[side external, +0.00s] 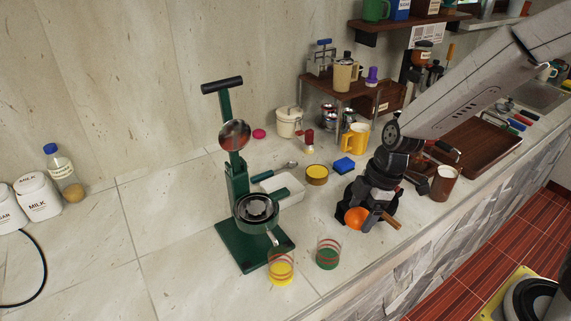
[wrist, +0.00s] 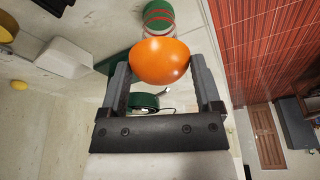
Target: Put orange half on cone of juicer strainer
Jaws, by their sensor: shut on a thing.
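The orange half (side external: 356,218) is held in my gripper (side external: 366,216) above the right part of the counter. In the wrist view the orange half (wrist: 160,61) sits between the two fingers of my gripper (wrist: 160,72), its rounded skin facing the camera and its cut face hidden. The green juicer (side external: 236,178) stands on the counter to the left of my gripper, its lever raised. Its strainer (side external: 257,207) with a ridged cone is open on top and empty. Parts of the green juicer (wrist: 118,64) show behind the fingers in the wrist view.
The counter's front edge runs along the right.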

